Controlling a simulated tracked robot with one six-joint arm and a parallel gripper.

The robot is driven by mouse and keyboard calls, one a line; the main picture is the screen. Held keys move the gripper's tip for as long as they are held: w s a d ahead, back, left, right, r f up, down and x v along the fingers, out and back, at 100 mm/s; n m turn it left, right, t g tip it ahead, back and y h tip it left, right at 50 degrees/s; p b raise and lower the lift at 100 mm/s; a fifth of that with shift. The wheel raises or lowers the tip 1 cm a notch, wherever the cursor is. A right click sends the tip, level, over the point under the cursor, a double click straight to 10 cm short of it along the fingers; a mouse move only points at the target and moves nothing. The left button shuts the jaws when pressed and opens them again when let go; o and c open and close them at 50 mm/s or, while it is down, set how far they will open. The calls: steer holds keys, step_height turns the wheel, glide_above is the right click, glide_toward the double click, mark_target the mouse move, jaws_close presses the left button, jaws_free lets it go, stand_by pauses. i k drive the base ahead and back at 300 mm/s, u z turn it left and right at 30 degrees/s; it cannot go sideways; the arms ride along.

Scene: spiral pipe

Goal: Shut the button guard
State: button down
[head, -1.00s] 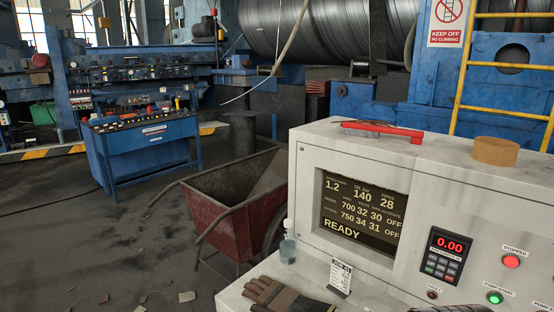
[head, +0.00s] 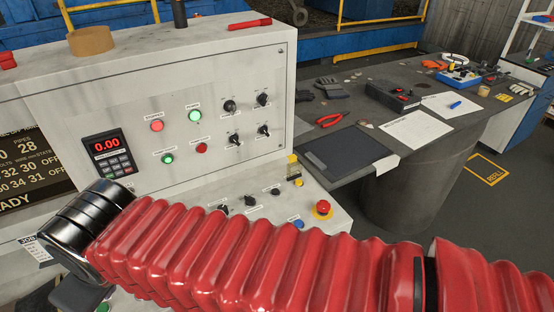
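A small upright piece with a yellow top and a clear body (head: 294,171) stands on the sloping lower panel of the grey console, at its right. It looks like the button guard, standing raised. A red mushroom button (head: 323,208) on a yellow base sits just in front and to the right of it, uncovered. A blue button (head: 298,224) is to its left. My red ribbed arm crosses the bottom of the view and ends in a dark metal joint at the left. My gripper's fingers are not visible.
The console's upright face (head: 235,100) carries lamps, knobs and a red 0.00 display (head: 107,148). A tape roll (head: 91,41) and a red tool (head: 249,23) lie on top. A dark workbench (head: 400,110) with tools and papers stands at the right. My arm hides part of the lower panel.

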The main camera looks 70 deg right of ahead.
mark_target(293, 158)
steer(key=z, duration=1.95)
steer(key=k, duration=0.6)
steer(key=z, duration=0.45)
steer(key=i, duration=0.5)
